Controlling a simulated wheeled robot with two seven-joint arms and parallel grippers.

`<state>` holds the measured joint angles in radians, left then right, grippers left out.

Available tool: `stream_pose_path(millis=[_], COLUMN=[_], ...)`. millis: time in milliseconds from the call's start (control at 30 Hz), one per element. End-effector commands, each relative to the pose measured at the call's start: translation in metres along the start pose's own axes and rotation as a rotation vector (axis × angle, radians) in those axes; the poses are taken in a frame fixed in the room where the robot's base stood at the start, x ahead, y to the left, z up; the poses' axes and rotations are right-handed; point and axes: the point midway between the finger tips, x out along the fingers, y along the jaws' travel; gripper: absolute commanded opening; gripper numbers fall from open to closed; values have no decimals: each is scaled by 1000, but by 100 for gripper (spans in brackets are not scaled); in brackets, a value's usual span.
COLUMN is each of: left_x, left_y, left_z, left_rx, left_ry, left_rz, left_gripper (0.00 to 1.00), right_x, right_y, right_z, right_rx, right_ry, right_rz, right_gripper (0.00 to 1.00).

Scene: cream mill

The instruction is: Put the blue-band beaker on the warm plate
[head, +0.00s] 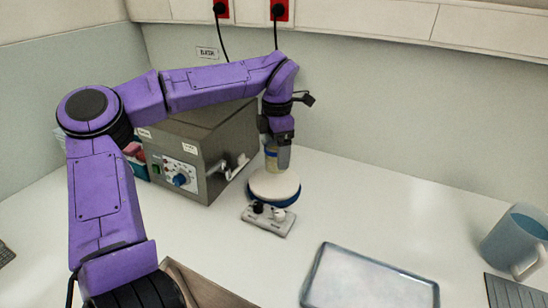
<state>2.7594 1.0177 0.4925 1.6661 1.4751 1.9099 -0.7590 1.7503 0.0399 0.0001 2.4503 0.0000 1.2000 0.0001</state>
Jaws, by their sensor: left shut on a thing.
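My left gripper (278,139) points down and is shut on a small beaker (278,160). The beaker looks upright, with a bluish and yellowish band near its top; the fingers hide part of it. The warm plate (274,187) is a round white top with a blue rim on a pale base with dark and white knobs. The beaker's bottom overlaps the plate's back edge in the head view. I cannot tell whether it touches the plate or hangs just above it. My right gripper is out of view.
A grey metal bath (205,150) with a blue dial stands left of the plate, close to my left arm. A shallow metal tray (318,272) lies in front right. A blue-grey jug (515,240) stands at far right. The counter between plate and jug is clear.

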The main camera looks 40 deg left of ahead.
Motion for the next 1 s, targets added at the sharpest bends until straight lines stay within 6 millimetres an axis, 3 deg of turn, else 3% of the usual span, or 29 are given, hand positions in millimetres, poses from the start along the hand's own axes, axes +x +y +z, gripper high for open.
stream_pose_path(millis=[233, 400, 767, 800, 833, 867, 1000], left_x=[28, 55, 60, 61, 60, 60, 60], left_y=[24, 23, 22, 22, 22, 22, 22], left_z=[-2, -1, -1, -1, -1, -1, -1], left_rx=[-2, -1, -1, 0, 0, -1, -1], left_ry=[2, -1, -1, -1, -1, -1, -1], left_rz=[-2, 0, 1, 1, 1, 1, 1], left_gripper=[48, 48, 48, 86, 96, 100, 100], right_x=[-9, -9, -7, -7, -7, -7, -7], right_y=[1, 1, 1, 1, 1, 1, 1], right_z=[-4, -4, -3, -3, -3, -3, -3], right_rx=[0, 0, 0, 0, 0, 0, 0], right_ry=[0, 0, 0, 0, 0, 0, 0], right_rz=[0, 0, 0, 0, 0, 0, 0], right_gripper=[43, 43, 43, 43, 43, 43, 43])
